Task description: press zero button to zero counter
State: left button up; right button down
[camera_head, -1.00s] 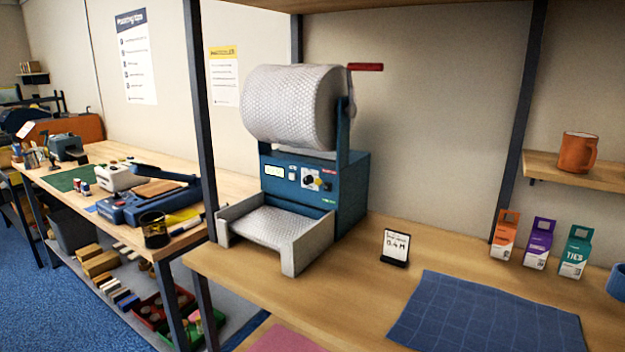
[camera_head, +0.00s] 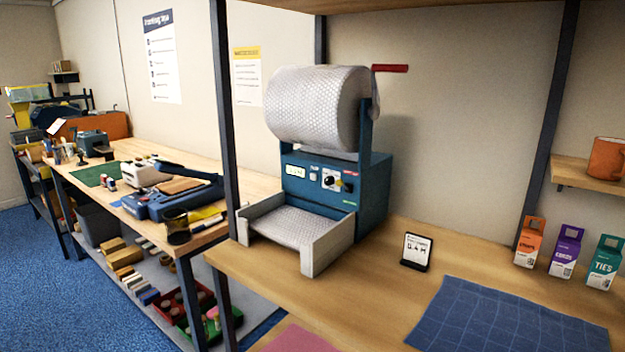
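A blue bubble-wrap dispenser (camera_head: 372,196) stands on the wooden bench with a large roll (camera_head: 318,107) above it. Its front panel carries a small lit counter display (camera_head: 296,171), whose digits are too small to read. Beside the display is a small pale button (camera_head: 314,173); its label is not legible. Bubble wrap lies in the grey tray (camera_head: 322,250) in front. Neither of my grippers is in view.
A small card stand (camera_head: 416,251) and a blue grid mat (camera_head: 505,318) are on the bench right of the dispenser. Several small boxes (camera_head: 564,250) stand at the back right. Dark shelf posts (camera_head: 225,120) rise beside the dispenser. Another workbench (camera_head: 250,185) with tools is at the left.

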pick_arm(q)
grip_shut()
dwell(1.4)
